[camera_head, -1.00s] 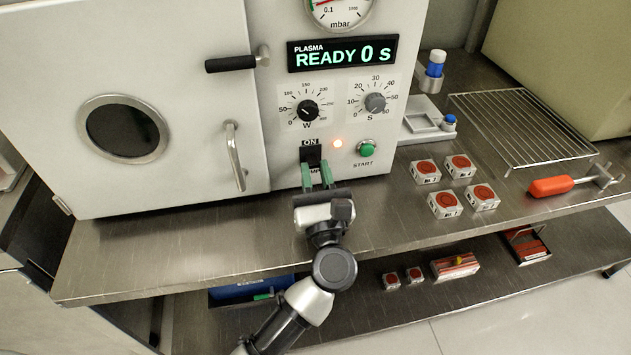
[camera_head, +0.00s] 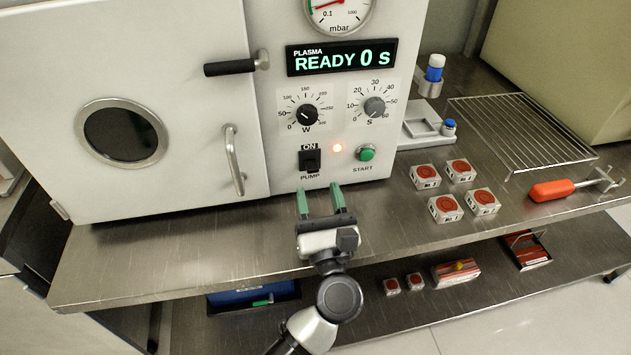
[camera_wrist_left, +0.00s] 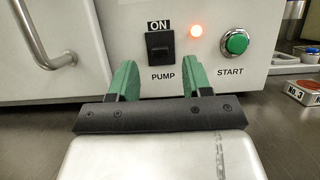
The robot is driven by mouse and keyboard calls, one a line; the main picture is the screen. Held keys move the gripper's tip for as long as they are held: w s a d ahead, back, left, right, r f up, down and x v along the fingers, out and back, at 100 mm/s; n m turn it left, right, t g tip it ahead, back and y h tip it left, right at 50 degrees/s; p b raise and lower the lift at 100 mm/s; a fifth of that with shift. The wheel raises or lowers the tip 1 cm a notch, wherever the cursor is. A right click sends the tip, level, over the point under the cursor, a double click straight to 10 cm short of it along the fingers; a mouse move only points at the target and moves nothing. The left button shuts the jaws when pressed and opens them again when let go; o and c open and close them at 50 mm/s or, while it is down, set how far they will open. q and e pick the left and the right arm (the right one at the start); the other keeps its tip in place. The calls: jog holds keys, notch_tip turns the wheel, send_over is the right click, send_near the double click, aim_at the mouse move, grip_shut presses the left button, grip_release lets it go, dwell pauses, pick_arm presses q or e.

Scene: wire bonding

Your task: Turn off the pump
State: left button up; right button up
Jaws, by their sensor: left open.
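The pump switch (camera_head: 309,160) is a black rocker on the white plasma machine's front panel, labelled ON above and PUMP below. It also shows in the left wrist view (camera_wrist_left: 160,44), straight ahead of my fingers. An orange-red lamp (camera_head: 337,147) glows beside it, and the green START button (camera_head: 366,152) is to its right. My left gripper (camera_head: 321,200) has green fingers, is open and empty, and stands a little in front of and below the switch, apart from it. My right gripper is not in view.
The display (camera_head: 341,57) reads READY 0 S. The chamber door handle (camera_head: 233,160) juts out left of the switch. Several boxes with red tops (camera_head: 446,208), a wire rack (camera_head: 520,130) and an orange-handled tool (camera_head: 551,189) lie on the steel bench at right.

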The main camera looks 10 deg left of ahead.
pick_arm(q)
jog(key=s+d+b, duration=0.1)
jog(key=s+d, duration=0.2)
jog(key=s, duration=0.8)
jog(key=shift+d, duration=0.25)
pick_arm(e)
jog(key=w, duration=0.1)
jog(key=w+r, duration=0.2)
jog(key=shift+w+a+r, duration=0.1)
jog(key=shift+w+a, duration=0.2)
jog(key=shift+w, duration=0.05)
pick_arm(q)
jog(key=shift+r, duration=0.1)
